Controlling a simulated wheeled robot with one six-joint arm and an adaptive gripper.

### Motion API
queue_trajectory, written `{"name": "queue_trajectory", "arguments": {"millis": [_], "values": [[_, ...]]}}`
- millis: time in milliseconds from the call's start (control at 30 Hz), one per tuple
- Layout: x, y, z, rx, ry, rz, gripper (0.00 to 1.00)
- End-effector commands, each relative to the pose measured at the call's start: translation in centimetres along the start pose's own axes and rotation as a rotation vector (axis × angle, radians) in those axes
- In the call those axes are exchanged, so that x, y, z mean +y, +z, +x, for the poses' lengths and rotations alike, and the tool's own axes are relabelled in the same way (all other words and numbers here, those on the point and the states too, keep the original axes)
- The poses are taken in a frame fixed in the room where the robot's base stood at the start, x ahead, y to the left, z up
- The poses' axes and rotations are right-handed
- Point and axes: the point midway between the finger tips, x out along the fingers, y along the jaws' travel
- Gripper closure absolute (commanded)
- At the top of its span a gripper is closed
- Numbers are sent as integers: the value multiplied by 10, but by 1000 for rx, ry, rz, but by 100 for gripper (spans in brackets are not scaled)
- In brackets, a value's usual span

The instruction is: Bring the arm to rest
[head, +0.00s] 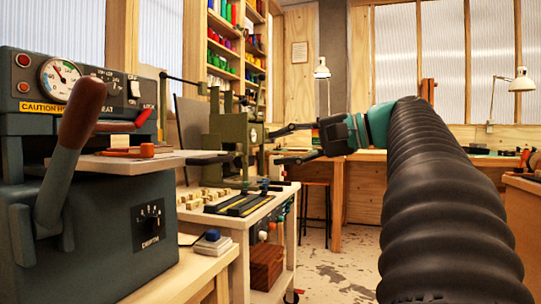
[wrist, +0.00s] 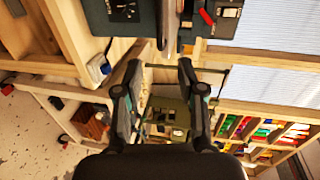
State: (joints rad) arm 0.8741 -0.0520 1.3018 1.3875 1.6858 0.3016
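My gripper (head: 275,146) is at the middle of the head view, pointing left, at the end of my arm in its ribbed black sleeve. Its two dark fingers are spread apart with nothing between them. In the wrist view my gripper (wrist: 159,64) also shows open and empty, with a gap between the fingertips. It appears clear of the surfaces around it. The grey press (head: 95,220) with a dial gauge and a brown-knobbed lever stands at the left, and part of it shows at the top of the wrist view.
A cart (head: 240,222) with small blocks and dark bars stands behind the press. A green machine (head: 226,135) is beyond it. Shelves (head: 237,75) hold colored rolls. A workbench (head: 365,156) with a stool (head: 316,185) is at the back. Floor (head: 335,265) is open in the middle.

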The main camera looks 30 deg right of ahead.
Motion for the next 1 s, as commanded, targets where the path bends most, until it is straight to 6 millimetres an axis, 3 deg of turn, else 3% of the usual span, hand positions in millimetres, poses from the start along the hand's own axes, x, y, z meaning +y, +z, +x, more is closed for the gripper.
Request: {"name": "queue_trajectory", "arguments": {"millis": [233,367,500,667,800,1000], "values": [[4,3,5,0,12,2,61],[26,18,30,8,91,6,61],[83,55,69,17,270,-24,61],[165,106,94,11,508,-139,61],[240,149,96,-15,706,-310,61],[334,192,78,-83,930,-639,61]]}}
